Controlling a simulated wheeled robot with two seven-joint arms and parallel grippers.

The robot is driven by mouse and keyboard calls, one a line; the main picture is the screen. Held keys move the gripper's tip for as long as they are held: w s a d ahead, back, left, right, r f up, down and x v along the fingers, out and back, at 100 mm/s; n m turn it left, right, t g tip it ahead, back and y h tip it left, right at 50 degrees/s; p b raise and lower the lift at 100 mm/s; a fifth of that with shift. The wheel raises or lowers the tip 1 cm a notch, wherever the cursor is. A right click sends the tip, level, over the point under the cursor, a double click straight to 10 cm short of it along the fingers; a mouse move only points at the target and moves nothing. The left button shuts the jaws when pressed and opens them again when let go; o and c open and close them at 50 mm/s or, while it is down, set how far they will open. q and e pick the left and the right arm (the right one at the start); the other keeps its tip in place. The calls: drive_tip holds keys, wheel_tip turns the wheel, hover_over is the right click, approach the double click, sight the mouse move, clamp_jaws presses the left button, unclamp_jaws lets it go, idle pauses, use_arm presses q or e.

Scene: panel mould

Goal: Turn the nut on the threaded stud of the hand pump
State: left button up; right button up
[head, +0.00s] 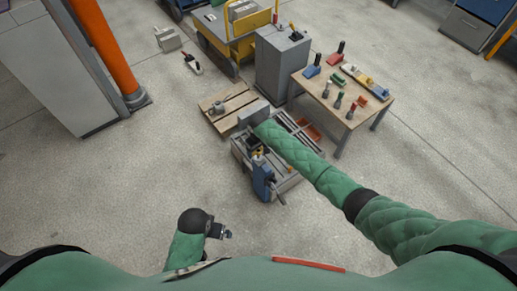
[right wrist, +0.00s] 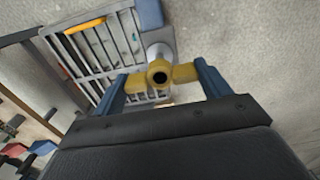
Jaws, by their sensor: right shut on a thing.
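In the right wrist view a yellow nut (right wrist: 184,72) with side lobes sits around a pale round stud (right wrist: 158,52); a dark round end shows at its middle. My right gripper (right wrist: 160,79) has its two blue fingers on either side of the nut and is shut on it. In the head view my right gripper (head: 257,146) is at the blue hand pump (head: 263,177), at the end of my outstretched arm; the nut is too small to make out surely there. My left gripper (head: 225,234) is low in front of me, away from the pump; its opening is unclear.
The pump stands by a grey slatted rack (right wrist: 97,58). A wooden pallet (head: 230,106) and grey cabinet (head: 283,65) are behind. A wooden table (head: 325,103) with tools is at the right. An orange post (head: 108,55) stands left.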

use_arm(q)
drive_tip(key=shift+f+b, duration=0.9)
use_arm(e)
drive_tip(key=shift+f, duration=1.9)
drive_tip(key=o, duration=1)
drive_tip(key=shift+r, duration=0.35)
wheel_tip(320, 180, up, 6)
drive_tip(key=shift+r+b, duration=0.1)
drive_tip(key=shift+b, duration=0.3)
drive_tip(key=shift+r, duration=0.5)
use_arm(q)
wheel_tip(320, 180, up, 3)
drive_tip(key=shift+f, duration=0.1)
